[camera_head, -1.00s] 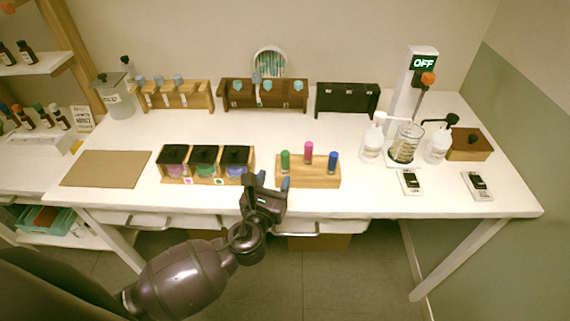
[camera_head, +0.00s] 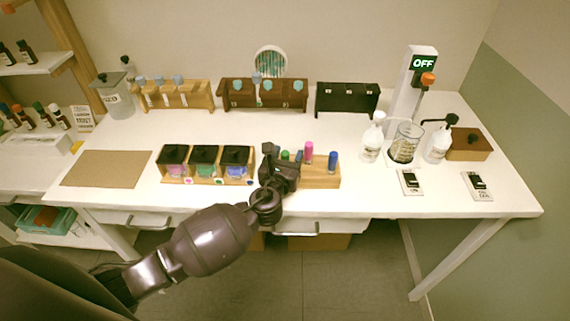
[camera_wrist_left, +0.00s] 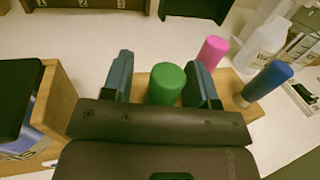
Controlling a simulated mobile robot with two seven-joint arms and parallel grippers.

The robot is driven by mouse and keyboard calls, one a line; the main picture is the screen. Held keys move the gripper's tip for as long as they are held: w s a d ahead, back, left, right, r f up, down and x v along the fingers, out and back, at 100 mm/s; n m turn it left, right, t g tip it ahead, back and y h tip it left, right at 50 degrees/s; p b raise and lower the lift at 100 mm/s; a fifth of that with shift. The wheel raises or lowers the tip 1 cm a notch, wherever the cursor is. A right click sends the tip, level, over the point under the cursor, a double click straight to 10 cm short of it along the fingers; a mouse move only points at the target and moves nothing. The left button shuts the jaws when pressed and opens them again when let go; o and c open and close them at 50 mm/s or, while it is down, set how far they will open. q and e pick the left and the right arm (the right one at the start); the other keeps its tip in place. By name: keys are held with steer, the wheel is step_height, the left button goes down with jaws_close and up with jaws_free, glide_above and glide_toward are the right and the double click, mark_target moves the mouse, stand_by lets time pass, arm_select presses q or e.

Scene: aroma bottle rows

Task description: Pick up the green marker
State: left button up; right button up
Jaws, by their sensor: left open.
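The green marker (camera_wrist_left: 166,84) stands upright in the wooden block (camera_head: 318,174). In the left wrist view its green top shows between the two fingers of my open left gripper (camera_wrist_left: 162,80), with space on both sides of it. In the head view my left gripper (camera_head: 284,154) covers most of the green marker (camera_head: 285,155); only its top shows. The pink marker (camera_head: 308,151) and the blue marker (camera_head: 333,161) stand to its right in the same block. My right gripper is not in view.
A wooden box with three black-lidded jars (camera_head: 205,164) stands just left of my gripper. White pump bottles (camera_head: 373,140) and a stirrer stand (camera_head: 412,90) are on the right. Racks line the back. The table middle behind the block is clear.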

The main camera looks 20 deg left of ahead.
arm_select(q)
steer(key=shift+c, duration=0.3)
steer(key=c, duration=0.9)
steer(key=shift+r, duration=0.15)
